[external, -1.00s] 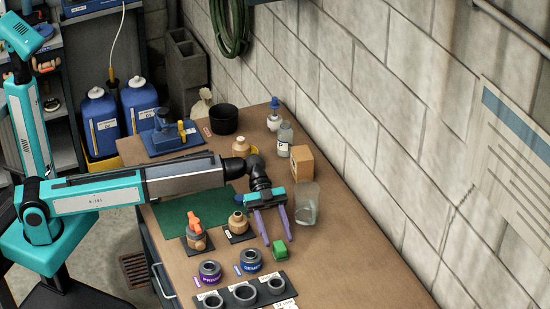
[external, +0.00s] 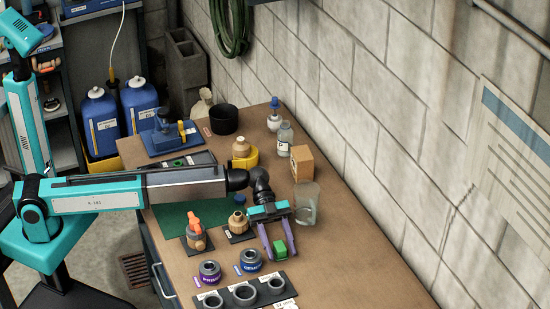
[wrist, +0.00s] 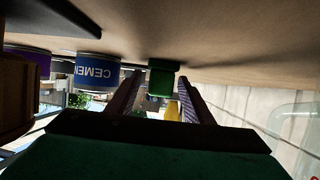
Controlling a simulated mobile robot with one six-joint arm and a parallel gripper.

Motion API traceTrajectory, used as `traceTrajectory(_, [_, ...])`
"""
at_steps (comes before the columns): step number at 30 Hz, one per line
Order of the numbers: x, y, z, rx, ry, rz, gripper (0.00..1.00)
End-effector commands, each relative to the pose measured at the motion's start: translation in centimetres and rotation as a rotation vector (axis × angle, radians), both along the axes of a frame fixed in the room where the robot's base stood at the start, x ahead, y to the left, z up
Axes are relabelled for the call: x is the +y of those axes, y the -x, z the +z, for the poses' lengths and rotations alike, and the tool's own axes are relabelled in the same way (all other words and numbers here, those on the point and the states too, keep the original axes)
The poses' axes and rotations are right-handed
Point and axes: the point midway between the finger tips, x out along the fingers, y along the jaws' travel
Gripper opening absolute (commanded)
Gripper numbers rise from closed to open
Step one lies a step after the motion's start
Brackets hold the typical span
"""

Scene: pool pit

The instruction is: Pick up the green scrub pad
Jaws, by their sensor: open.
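The green scrub pad (external: 280,248) is a small green block on the brown workbench. In the external view it shows between the two purple fingers of my gripper (external: 279,252). The gripper is open, with a finger to each side of the pad. In the wrist view the pad (wrist: 161,80) shows at the far end of the fingers, between the tips of my gripper (wrist: 158,90). I cannot tell whether either finger touches it.
A blue-labelled can (external: 250,261) and a purple-labelled can (external: 209,270) stand left of the pad. A black holder with grey rings (external: 245,294) lies in front. A clear beaker (external: 306,205) stands behind, to the right. The bench (external: 340,255) right of the pad is clear.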

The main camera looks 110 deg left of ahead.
Motion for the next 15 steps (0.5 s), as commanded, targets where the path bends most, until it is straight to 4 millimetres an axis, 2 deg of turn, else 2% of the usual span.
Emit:
traceTrajectory(2, [0.00,0.01,0.01,0.000,0.000,0.000,0.47])
traceTrajectory(9, [0.00,0.00,0.01,0.000,0.000,0.000,0.09])
traceTrajectory(15, [0.01,0.00,0.04,0.000,0.000,0.000,0.09])
